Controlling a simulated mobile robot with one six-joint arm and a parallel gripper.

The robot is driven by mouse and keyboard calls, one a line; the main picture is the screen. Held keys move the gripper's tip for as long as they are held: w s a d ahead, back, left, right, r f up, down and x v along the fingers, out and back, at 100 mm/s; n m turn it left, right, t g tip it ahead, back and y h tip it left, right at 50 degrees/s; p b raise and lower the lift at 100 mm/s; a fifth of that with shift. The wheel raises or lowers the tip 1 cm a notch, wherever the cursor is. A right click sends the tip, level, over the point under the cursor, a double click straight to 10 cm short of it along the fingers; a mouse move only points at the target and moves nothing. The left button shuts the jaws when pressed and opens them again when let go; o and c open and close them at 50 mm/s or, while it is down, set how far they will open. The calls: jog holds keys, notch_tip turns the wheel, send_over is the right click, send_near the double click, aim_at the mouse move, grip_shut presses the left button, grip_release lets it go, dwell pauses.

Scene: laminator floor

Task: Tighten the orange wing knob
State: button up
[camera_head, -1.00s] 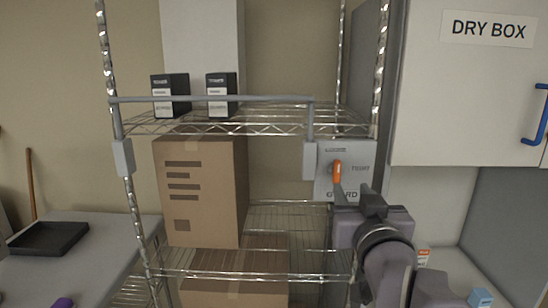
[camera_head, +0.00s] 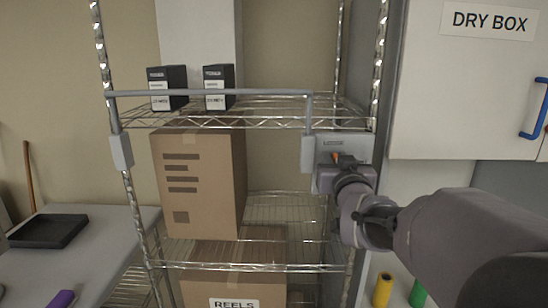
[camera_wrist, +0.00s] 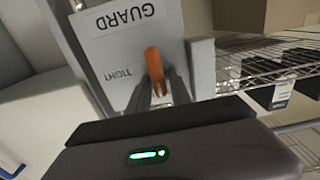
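The orange wing knob (camera_wrist: 154,66) stands out from a pale plate (camera_wrist: 115,45) marked GUARD and TIGHT in the wrist view. In the head view only a bit of the knob (camera_head: 336,156) shows, behind my gripper (camera_head: 343,163). In the wrist view my gripper (camera_wrist: 159,82) has its two dark fingers on either side of the knob's near end. The fingers are very close to the knob, and I cannot tell whether they press on it. In the head view the plate (camera_head: 355,145) is partly covered by my gripper.
The plate hangs at the right end of a wire rack with a grey bar (camera_head: 210,94) across its front. A large cardboard box (camera_head: 197,185) stands inside the rack. The DRY BOX cabinet (camera_head: 450,100) is close on the right. Yellow (camera_head: 383,290) and green (camera_head: 417,293) cylinders stand below.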

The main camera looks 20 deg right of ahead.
grip_shut()
jog(key=shift+f+m+b, duration=0.15)
jog(key=shift+m+b, duration=0.35)
jog(key=shift+b, duration=0.35)
jog(key=b, duration=0.1)
jog(key=m+b, duration=0.1)
jog(key=b, duration=0.1)
jog(key=shift+s+d+f+m, duration=0.1)
jog(key=shift+d+f+m, duration=0.1)
jog(key=shift+f+m, duration=0.1)
jog(key=m+b, duration=0.1)
jog(key=m, duration=0.4)
jog(key=d+f+m+b, duration=0.1)
jog(key=m+b, duration=0.1)
jog(key=m, duration=0.3)
jog(key=m+b, duration=0.1)
jog(key=m, duration=0.4)
jog(key=shift+s+d+f, duration=0.15)
jog(key=shift+s+d, duration=0.05)
jog(key=shift+d, duration=0.05)
jog(key=shift+m, duration=0.3)
